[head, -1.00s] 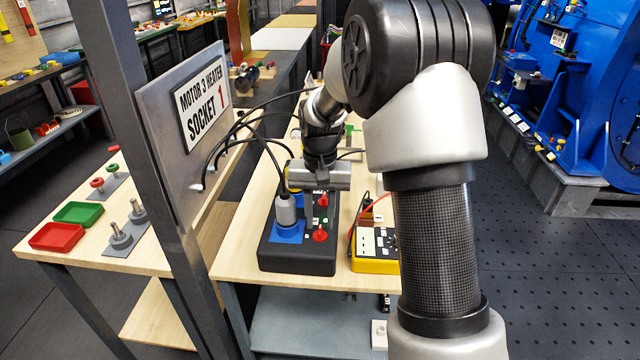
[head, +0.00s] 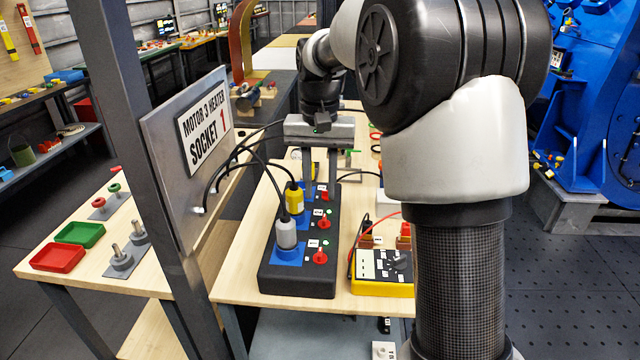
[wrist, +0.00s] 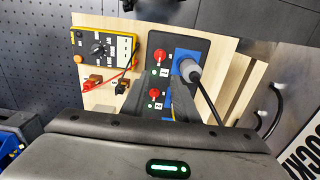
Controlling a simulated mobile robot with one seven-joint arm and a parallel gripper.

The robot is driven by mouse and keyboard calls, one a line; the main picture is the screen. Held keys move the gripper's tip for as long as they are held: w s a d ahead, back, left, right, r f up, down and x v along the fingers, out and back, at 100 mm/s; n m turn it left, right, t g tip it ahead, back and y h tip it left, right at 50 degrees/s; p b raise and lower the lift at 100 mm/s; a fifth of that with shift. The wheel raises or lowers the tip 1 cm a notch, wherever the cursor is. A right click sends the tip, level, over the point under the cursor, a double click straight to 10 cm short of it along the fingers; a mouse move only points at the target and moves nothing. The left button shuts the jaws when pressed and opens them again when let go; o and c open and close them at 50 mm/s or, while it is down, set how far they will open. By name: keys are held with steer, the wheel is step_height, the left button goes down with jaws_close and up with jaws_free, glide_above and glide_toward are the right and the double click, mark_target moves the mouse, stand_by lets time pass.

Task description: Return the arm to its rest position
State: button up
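My gripper (head: 320,190) hangs over the far part of the black socket box (head: 298,282). Its two fingers point down, stand apart, and show nothing held between them. A grey plug (head: 286,234) stands upright in the nearest blue socket, and a yellow plug (head: 294,198) stands in the one behind it, both with black cables. Red switches (head: 320,257) with small green lights line the right side of the box. In the wrist view the grey plug (wrist: 189,70) shows beside the fingers. My arm fills the right middle of the head view.
A yellow meter (head: 384,288) with a red lead lies right of the box. The upright sign panel (head: 165,150) and its post (head: 135,130) stand left, with cables from the panel crossing to the box. Red and green trays (head: 80,234) sit on the left table.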

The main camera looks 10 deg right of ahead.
steer(key=shift+r, duration=0.1)
steer(key=s+r+n+t+p, duration=0.2)
steer(key=s+r+t+p, duration=0.15)
steer(key=s+r, duration=0.8)
steer(key=s+n+t+p, duration=0.1)
steer(key=s+t+p, duration=0.1)
steer(key=s, duration=1.2)
steer(key=shift+f+n+p, duration=0.3)
steer(key=shift+f+p, duration=0.05)
steer(key=shift+p, duration=0.5)
